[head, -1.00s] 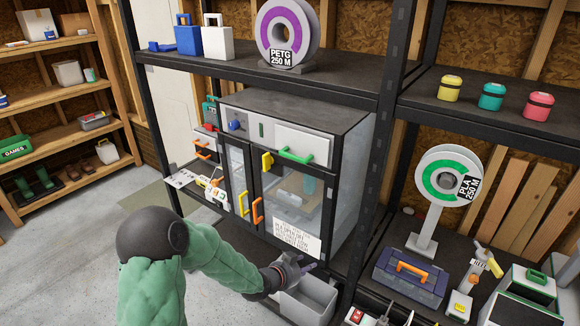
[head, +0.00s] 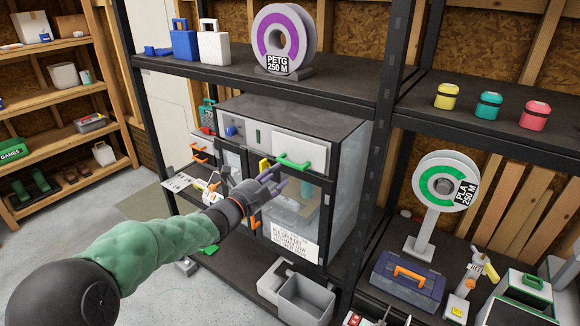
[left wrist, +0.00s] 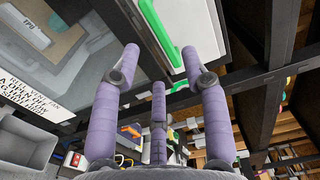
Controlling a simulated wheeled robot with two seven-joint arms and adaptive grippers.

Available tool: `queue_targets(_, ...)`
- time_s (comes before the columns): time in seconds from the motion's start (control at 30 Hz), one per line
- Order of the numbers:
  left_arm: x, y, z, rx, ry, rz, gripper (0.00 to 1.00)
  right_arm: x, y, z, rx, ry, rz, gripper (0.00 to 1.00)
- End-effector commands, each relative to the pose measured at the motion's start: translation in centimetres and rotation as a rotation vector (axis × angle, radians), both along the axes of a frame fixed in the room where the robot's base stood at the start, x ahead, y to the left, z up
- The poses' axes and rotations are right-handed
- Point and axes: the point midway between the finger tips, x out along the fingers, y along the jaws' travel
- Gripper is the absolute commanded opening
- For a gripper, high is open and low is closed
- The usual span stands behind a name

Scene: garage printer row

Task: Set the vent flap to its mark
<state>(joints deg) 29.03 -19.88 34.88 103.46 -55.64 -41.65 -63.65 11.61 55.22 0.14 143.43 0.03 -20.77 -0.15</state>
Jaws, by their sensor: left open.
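A dark grey enclosure (head: 300,109) stands on the middle shelf with glass doors below. A white panel (head: 303,146) with a green handle (head: 294,162) spans its upper right front, and I cannot tell for sure that it is the vent flap. No setting mark is clear. My left gripper (head: 271,178) is open and empty, its purple fingers in front of the doors, just below the green handle and apart from it. It partly hides a yellow handle (head: 264,165). In the left wrist view the green handle (left wrist: 160,32) and white panel (left wrist: 198,25) lie beyond the spread fingers (left wrist: 160,65).
A shelf post (head: 380,170) stands right of the enclosure. A grey bin (head: 305,299) sits below the doors. A printed notice (head: 295,241) is on the lower right door. A blue toolbox (head: 408,282) and a spool (head: 443,188) stand to the right.

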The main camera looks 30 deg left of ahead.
Motion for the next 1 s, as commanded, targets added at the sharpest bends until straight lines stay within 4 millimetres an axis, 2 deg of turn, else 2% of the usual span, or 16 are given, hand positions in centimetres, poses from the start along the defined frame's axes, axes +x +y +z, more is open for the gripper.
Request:
queue_targets(0.03,1.1,-0.2,-0.1,-0.002,-0.001,-0.004,0.45,0.0,0.0,-0.2,0.000,0.000,0.000,0.40)
queue_targets(0.2,4.1,-0.4,-0.1,-0.003,0.000,-0.002,0.45,0.0,0.0,-0.5,0.000,0.000,0.000,0.40)
queue_targets(0.4,6.7,-0.5,-0.1,-0.004,0.000,0.000,0.45,0.0,0.0,-0.7,0.000,0.000,0.000,0.40)
queue_targets(0.6,7.7,-0.6,0.0,-0.003,0.000,0.000,0.45,0.0,0.0,-0.7,0.000,0.000,0.000,0.40)
queue_targets(0.87,7.8,-0.6,0.0,-0.003,0.000,0.001,0.45,0.0,0.0,-0.7,0.000,0.000,0.000,0.40)
queue_targets(0.93,7.8,-0.6,0.0,-0.003,0.000,0.001,0.31,0.0,0.0,-0.7,0.000,0.000,0.000,0.40)
queue_targets(1.0,7.8,-0.6,0.0,-0.003,0.000,0.001,0.11,0.0,0.0,-0.7,0.000,0.000,0.000,0.40)
